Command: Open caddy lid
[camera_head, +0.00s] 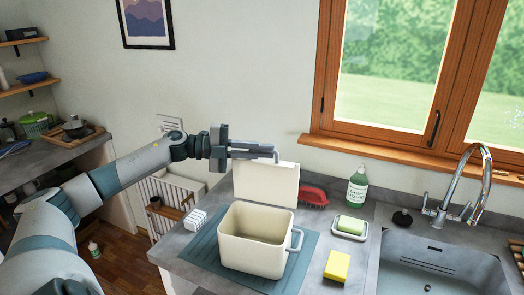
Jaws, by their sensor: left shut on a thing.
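The cream caddy (252,252) stands on a blue-grey mat on the counter. Its lid (265,184) is raised upright along the back edge, and the empty-looking inside of the caddy shows. A light handle (296,240) hangs at its right side. My left gripper (262,151) reaches in from the left at the lid's top edge and is shut on the lid there. The exact contact of the fingers is small and hard to make out. My right gripper is not in view.
A red brush (313,196), green soap bottle (356,188), soap dish (350,229) and yellow sponge (337,266) stand to the right. The sink (440,268) and tap (470,186) lie further right.

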